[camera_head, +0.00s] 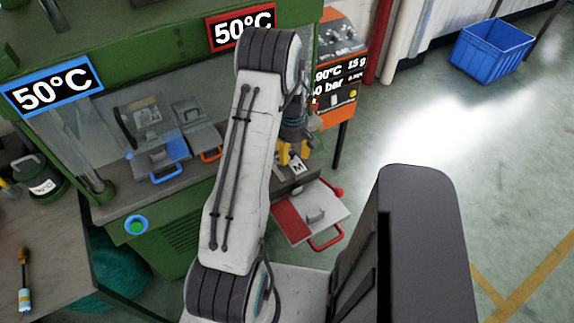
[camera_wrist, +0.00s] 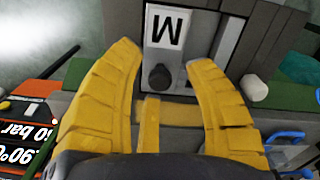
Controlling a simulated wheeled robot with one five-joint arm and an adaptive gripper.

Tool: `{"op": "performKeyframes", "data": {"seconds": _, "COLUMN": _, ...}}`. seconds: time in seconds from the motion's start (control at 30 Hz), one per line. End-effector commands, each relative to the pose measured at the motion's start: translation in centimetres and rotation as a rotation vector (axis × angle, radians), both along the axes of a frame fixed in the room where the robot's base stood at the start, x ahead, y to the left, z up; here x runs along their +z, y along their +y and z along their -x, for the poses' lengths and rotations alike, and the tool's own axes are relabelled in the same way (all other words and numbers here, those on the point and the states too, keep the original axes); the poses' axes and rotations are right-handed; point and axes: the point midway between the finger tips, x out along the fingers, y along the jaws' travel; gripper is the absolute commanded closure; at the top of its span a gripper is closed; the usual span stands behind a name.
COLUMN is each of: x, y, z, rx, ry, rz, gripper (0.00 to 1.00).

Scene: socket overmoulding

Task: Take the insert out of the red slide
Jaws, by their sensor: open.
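The red slide (camera_head: 288,222) sticks out of the green machine, with its red handle (camera_head: 326,240) toward the front. A light plate marked M (camera_head: 297,166), which looks like the insert, sits at the slide's inner end near the machine. In the wrist view the M plate (camera_wrist: 168,28) lies beyond my fingertips, and a dark round knob (camera_wrist: 160,77) shows between my fingers. My gripper (camera_wrist: 165,58) is open, its yellow fingers on either side of the knob with gaps. In the head view my gripper (camera_head: 290,150) is partly hidden behind my arm.
A blue-handled slide (camera_head: 172,150) and an orange-handled one (camera_head: 208,146) sit in the machine at left. An orange control panel (camera_head: 342,80) stands behind the slide. A blue crate (camera_head: 490,48) is on the floor at back right. The floor at right is open.

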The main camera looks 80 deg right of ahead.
Motion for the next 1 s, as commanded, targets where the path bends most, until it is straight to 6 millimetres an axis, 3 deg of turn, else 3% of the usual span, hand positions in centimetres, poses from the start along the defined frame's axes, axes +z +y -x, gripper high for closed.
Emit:
{"op": "performKeyframes", "data": {"seconds": 0.2, "x": -0.03, "y": 0.00, "z": -0.01, "rx": 0.000, "ry": 0.000, "rz": 0.000, "gripper": 0.50}}
{"op": "performKeyframes", "data": {"seconds": 0.77, "x": 0.00, "y": -0.01, "z": -0.02, "rx": 0.000, "ry": 0.000, "rz": 0.000, "gripper": 1.00}}
{"op": "performKeyframes", "data": {"seconds": 1.0, "x": 0.06, "y": -0.06, "z": -0.01, "rx": 0.000, "ry": 0.000, "rz": 0.001, "gripper": 1.00}}
